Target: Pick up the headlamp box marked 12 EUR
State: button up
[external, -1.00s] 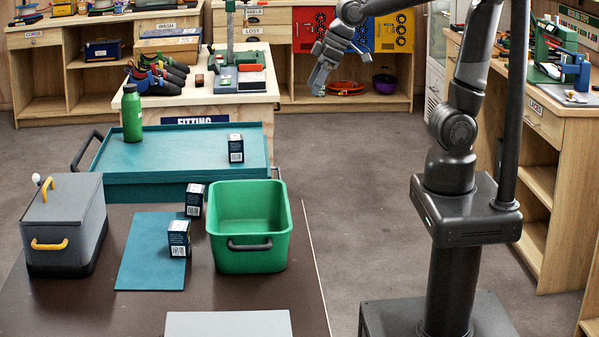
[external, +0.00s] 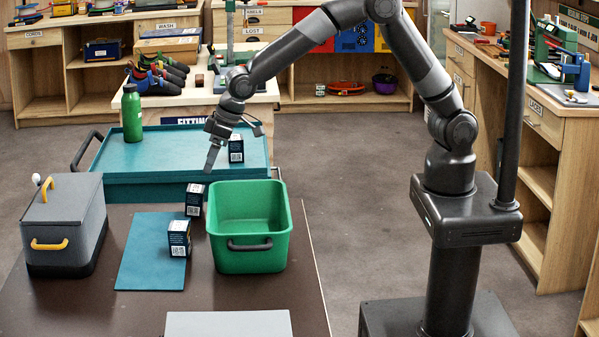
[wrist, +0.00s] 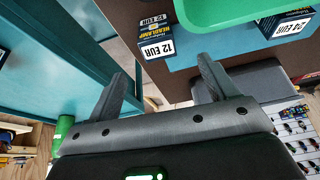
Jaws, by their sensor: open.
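The headlamp box marked 12 EUR (wrist: 157,35) is dark with a white price label and shows in the wrist view, beyond my fingers and beside the green bin. It appears to be the box (external: 194,200) by the mat's far right corner in the external view. My gripper (external: 211,166) is above and behind it, pointing down, near the table's far edge. In the wrist view my gripper (wrist: 163,82) has its fingers wide apart with nothing between them. A similar box marked 24 EUR (wrist: 287,24) stands on the teal mat (external: 140,262), also visible in the external view (external: 179,239).
The green bin (external: 250,257) stands just right of the boxes. A teal tray cart (external: 180,160) behind the table carries a green bottle (external: 132,114) and a third box (external: 236,150). A grey case (external: 63,225) stands on the left.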

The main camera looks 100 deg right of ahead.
aim_at(197, 188)
jog(key=x, duration=0.6)
jog(key=shift+w+a+f, duration=0.1)
jog(key=shift+w+f, duration=0.05)
jog(key=shift+w, duration=0.05)
jog(key=shift+d+x, duration=0.2)
jog(key=shift+x, duration=1.15)
jog(key=shift+d+x, duration=0.15)
jog(key=shift+x, duration=1.2)
jog(key=shift+w, duration=0.1)
jog(key=shift+c, duration=0.2)
jog(key=c, duration=1.1)
